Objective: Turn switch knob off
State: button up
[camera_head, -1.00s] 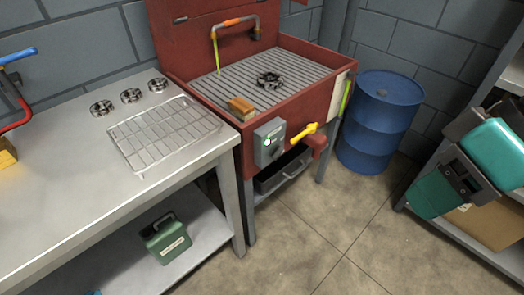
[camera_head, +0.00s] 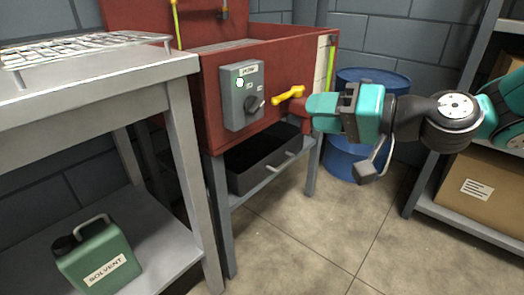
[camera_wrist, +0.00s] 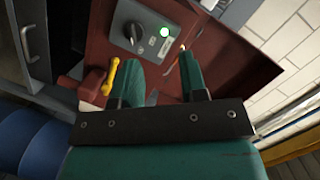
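The switch box (camera_head: 241,94) is a grey panel on the front of the red cabinet, with a green light and a small label at its top. The dark switch knob (camera_head: 254,104) sits on its lower part; it also shows in the wrist view (camera_wrist: 133,32), tilted. My gripper (camera_head: 314,112) is to the right of the box, apart from the knob. In the wrist view its two teal fingers (camera_wrist: 160,75) are spread with nothing between them. The box lies beyond the fingertips, toward the upper left.
A yellow valve handle (camera_head: 289,95) sticks out between the box and my gripper, close to a finger in the wrist view. A blue barrel (camera_head: 350,158) stands behind my gripper. A grey table (camera_head: 190,110) is at left.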

aim_at(259, 108)
jog(key=w+d+f+m+t+b, duration=0.3)
jog(key=w+f+b, duration=0.1)
jog(key=f+b, duration=0.15)
jog(key=x, duration=0.8)
jog(key=p+x, duration=0.1)
jog(key=x, duration=0.8)
jog(key=shift+w+f, duration=0.1)
jog(key=shift+w, duration=0.4)
grip_shut()
